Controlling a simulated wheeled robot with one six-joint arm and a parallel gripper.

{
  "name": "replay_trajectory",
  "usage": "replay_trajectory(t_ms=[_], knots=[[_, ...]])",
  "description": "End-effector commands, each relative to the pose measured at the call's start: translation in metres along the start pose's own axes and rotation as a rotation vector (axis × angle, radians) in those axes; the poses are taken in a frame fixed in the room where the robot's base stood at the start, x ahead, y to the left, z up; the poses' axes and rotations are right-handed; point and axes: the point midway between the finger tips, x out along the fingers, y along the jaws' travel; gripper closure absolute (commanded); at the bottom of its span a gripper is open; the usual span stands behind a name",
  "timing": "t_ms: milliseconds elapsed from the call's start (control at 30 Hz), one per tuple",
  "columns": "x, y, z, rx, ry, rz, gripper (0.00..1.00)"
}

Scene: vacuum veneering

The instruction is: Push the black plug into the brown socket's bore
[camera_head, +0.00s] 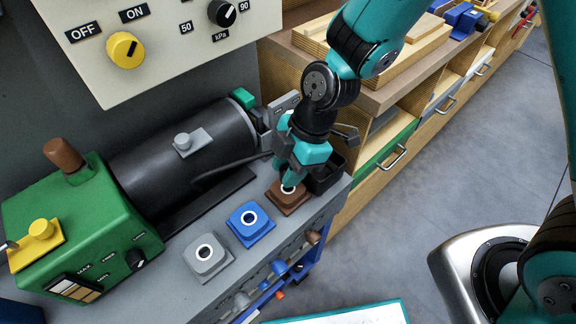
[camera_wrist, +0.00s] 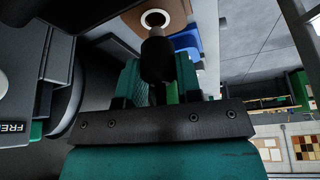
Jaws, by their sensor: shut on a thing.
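The brown socket (camera_head: 288,199) sits on the grey bench top at the right end of a row of sockets, its bore ringed in white. In the wrist view the brown socket (camera_wrist: 172,14) shows at the top edge with its white-ringed bore. My gripper (camera_head: 289,178) is over the brown socket, pointing down. In the wrist view my gripper (camera_wrist: 158,85) is shut on the black plug (camera_wrist: 158,58). The plug's far end is close to the white ring and overlaps its lower edge in the picture. I cannot tell whether the tip has entered the bore.
A blue socket (camera_head: 249,222) and a grey socket (camera_head: 206,256) stand left of the brown one. A black open box (camera_head: 329,174) stands close beside my gripper on the right. The black cylinder (camera_head: 172,150) of the pump lies behind. The bench's front edge is near.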

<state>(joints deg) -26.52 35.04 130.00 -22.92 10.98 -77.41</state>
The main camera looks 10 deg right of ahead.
Motion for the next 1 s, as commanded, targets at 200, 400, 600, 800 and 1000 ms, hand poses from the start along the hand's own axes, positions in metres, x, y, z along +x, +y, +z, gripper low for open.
replay_trajectory(t_ms=[200, 400, 600, 800, 1000], knots=[[0.002, 0.000, 0.001, 0.000, 0.000, 0.000, 0.96], [0.007, 0.000, 0.003, 0.000, 0.000, 0.000, 0.96], [0.011, 0.000, 0.005, 0.000, 0.000, 0.000, 0.96], [0.016, 0.000, 0.007, 0.000, 0.000, 0.000, 0.96], [0.021, 0.000, 0.009, 0.000, 0.000, 0.000, 0.96]])
